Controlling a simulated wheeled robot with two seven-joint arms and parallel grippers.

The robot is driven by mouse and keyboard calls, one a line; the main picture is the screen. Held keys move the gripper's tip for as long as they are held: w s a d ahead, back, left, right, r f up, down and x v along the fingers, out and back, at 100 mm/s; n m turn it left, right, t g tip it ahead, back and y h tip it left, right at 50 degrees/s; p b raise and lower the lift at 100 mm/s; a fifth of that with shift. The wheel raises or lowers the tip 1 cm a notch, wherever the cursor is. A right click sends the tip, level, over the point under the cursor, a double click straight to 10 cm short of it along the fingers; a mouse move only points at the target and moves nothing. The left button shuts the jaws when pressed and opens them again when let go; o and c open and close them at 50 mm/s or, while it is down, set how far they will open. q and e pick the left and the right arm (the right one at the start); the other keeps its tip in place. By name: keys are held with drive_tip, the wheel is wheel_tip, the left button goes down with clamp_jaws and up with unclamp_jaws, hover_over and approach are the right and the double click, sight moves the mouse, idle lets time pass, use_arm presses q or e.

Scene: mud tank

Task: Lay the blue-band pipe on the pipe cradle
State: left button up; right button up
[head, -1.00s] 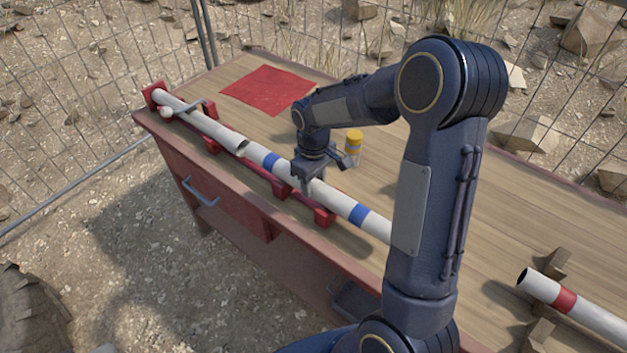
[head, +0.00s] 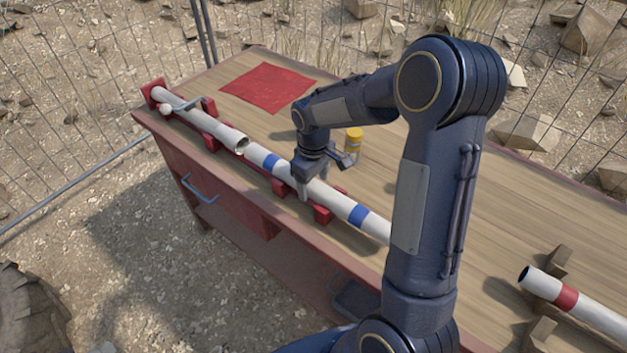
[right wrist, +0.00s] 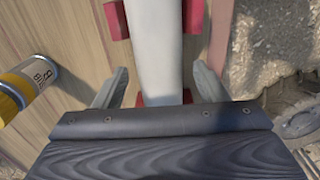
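The blue-band pipe (head: 313,187) is white with two blue bands. It lies along the red pipe cradle (head: 323,214) at the table's front edge, with red supports beside it. Its far end is close to the flared end of another white pipe (head: 200,120); I cannot tell whether they touch. My right gripper (head: 315,180) is over the pipe between the bands. In the right wrist view my right gripper (right wrist: 158,87) is open, one finger on each side of the pipe (right wrist: 156,45), with gaps. The pipe's near end is hidden behind my arm. My left gripper is not in view.
A yellow-topped can (head: 353,141) stands just behind my right gripper. A red cloth (head: 267,88) lies at the far end of the table. A red-band pipe (head: 590,312) rests on wooden blocks (head: 557,261) at the right. The table's middle is mostly clear.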

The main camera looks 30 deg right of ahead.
wheel_tip(320, 180, up, 7)
drive_tip(key=shift+r, duration=0.2)
drive_tip(key=shift+s+r, duration=0.1)
drive_tip(key=shift+r, duration=0.2)
drive_tip(key=s+a+r+m+t+y, duration=0.2)
drive_tip(key=s+a+m, duration=0.1)
drive_tip(key=s, duration=0.8)
drive_tip(key=s+a+r+m+t+y, duration=0.1)
drive_tip(key=s+a+r+m+t, duration=0.1)
drive_tip(key=s, duration=0.9)
drive_tip(key=shift+a+m+t+y, duration=0.4)
drive_tip(key=shift+a+m+t, duration=0.35)
drive_tip(key=shift+a, duration=0.25)
